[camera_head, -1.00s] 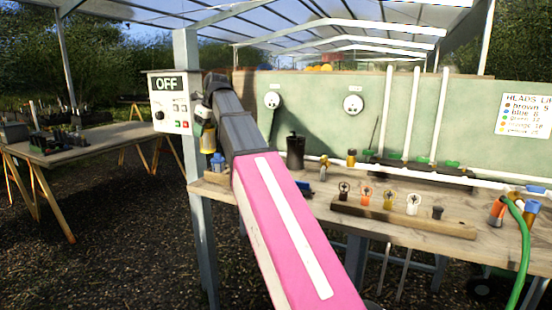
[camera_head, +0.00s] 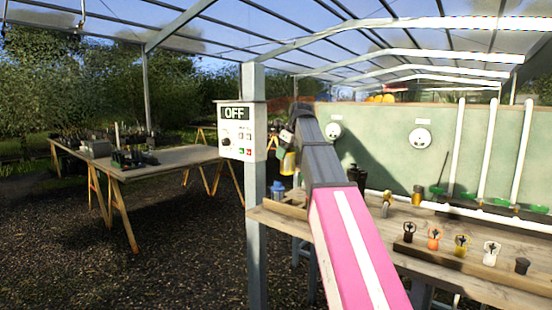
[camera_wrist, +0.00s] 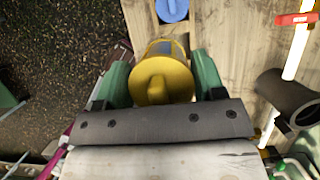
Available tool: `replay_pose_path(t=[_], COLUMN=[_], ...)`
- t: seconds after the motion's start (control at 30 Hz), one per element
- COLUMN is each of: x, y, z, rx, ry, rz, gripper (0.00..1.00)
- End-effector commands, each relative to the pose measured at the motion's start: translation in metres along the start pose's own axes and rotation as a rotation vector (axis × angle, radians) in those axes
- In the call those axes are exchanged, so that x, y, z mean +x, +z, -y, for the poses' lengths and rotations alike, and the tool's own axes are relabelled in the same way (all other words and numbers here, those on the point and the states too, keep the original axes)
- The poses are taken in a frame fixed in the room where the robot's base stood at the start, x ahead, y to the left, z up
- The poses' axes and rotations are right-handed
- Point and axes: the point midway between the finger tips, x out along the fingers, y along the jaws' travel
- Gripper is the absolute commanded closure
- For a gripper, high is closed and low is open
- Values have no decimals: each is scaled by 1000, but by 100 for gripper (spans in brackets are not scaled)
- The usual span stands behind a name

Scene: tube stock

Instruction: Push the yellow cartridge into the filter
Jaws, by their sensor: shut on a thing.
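My gripper (camera_wrist: 163,85) has green fingers closed on both sides of the yellow cartridge (camera_wrist: 163,82), whose round end with a raised tab faces the wrist camera. The cartridge also shows in the head view (camera_head: 288,162), in the air above the bench's left end. A dark open-ended cylinder (camera_wrist: 288,98) lies apart from my gripper, at the right of the wrist view; I cannot tell if it is the filter. My arm hides part of the bench in the head view.
A blue-topped item (camera_head: 277,190) stands at the bench's left end, close to the cartridge. A grey post (camera_head: 255,220) carries a control box reading OFF (camera_head: 236,132). Several small heads stand in a wooden rack (camera_head: 470,263). Gravel floor at left is open before another table (camera_head: 150,168).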

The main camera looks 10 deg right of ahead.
Motion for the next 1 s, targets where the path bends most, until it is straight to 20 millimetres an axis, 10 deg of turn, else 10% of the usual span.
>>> replay_pose_path(t=[1.0], x=[-65], y=[-97], z=[230], rx=[3], ry=[0], rz=[0], gripper=[61])
